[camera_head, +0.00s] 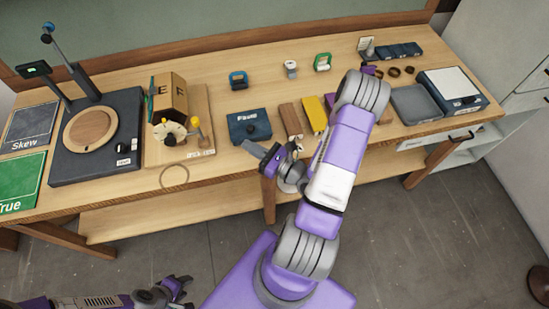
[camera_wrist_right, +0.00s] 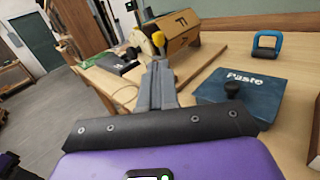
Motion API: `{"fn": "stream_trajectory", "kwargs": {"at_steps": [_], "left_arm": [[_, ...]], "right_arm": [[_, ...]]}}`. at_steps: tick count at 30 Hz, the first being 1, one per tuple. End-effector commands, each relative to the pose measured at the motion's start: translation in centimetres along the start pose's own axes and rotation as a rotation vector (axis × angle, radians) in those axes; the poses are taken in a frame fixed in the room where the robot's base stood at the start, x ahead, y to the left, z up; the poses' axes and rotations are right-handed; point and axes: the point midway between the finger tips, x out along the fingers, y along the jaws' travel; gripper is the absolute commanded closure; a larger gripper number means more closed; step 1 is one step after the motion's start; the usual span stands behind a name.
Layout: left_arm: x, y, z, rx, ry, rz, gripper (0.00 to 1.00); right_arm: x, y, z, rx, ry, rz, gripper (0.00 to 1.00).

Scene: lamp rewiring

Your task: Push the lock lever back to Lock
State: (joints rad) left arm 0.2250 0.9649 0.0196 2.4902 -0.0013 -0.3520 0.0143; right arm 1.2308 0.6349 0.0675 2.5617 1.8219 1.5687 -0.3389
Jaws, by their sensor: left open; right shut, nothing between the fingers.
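A lever with a yellow knob (camera_head: 195,122) stands on a wooden stand (camera_head: 205,138) with a small white label at its front edge. In the right wrist view a yellow knob (camera_wrist_right: 158,39) shows just beyond my fingertips. I cannot read the label or tell the lever's setting. My right gripper (camera_head: 262,152) is shut and empty at the table's front edge, right of the stand and apart from it. Its fingers (camera_wrist_right: 160,78) point toward the lever in the wrist view. My left gripper (camera_head: 180,286) is open and empty, low over the floor, away from the table.
A lettered wooden box (camera_head: 166,97) stands behind the lever. A dark blue Paste box (camera_head: 249,125) with a black knob lies right of the stand. A dark lamp base (camera_head: 97,140) is to the left. A thin ring (camera_head: 174,178) lies at the front edge. Floor in front is clear.

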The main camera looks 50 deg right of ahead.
Motion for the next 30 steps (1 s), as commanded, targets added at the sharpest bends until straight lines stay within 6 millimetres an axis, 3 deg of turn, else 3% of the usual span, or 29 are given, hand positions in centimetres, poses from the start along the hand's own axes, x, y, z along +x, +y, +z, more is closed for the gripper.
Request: {"fn": "stream_trajectory", "kwargs": {"at_steps": [3,12,30], "left_arm": [[-1.9,0.7,0.1,0.000,0.000,0.000,0.57],[-1.9,0.7,0.1,0.000,0.000,0.000,0.57],[-1.9,0.7,0.1,0.000,0.000,0.000,0.57]], "right_arm": [[-2.9,0.0,0.7,0.005,0.004,-0.006,1.00],[-7.4,0.0,0.7,-0.001,0.001,-0.001,1.00],[-8.0,0.0,0.8,0.000,0.000,0.001,1.00]]}}
